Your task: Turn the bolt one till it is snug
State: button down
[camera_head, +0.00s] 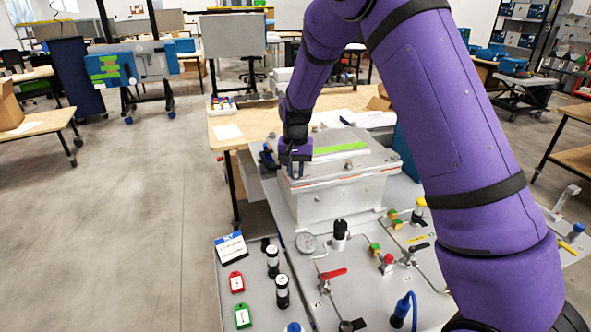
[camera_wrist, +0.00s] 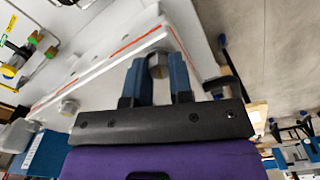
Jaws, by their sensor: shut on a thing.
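My gripper (camera_wrist: 158,75) is shut on a grey hex bolt (camera_wrist: 156,66) at a corner of the analyser lid in the wrist view. The blue fingers stand on either side of the bolt head. The lid (camera_wrist: 115,62) is pale grey with a red-orange line along its edge. In the head view my gripper (camera_head: 296,170) is over the near left corner of the analyser box (camera_head: 340,200), and the bolt is hidden there. A second bolt (camera_wrist: 68,106) shows on the lid in the wrist view, and another bolt (camera_head: 348,164) in the head view.
A panel in front of the box carries a gauge (camera_head: 305,243), a red-handled valve (camera_head: 332,274), knobs and thin pipes. A wooden table (camera_head: 240,130) stands behind. The floor at the left is clear.

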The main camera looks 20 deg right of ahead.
jog(key=m, duration=0.4)
jog(key=shift+m, duration=0.3)
jog(key=m, duration=0.3)
jog(key=shift+m, duration=0.3)
jog(key=m, duration=1.1)
jog(key=shift+r, duration=0.1)
jog(key=m, duration=0.8)
jog(key=shift+m, duration=0.4)
jog(key=shift+w+m, duration=0.1)
jog(key=shift+m, duration=1.6)
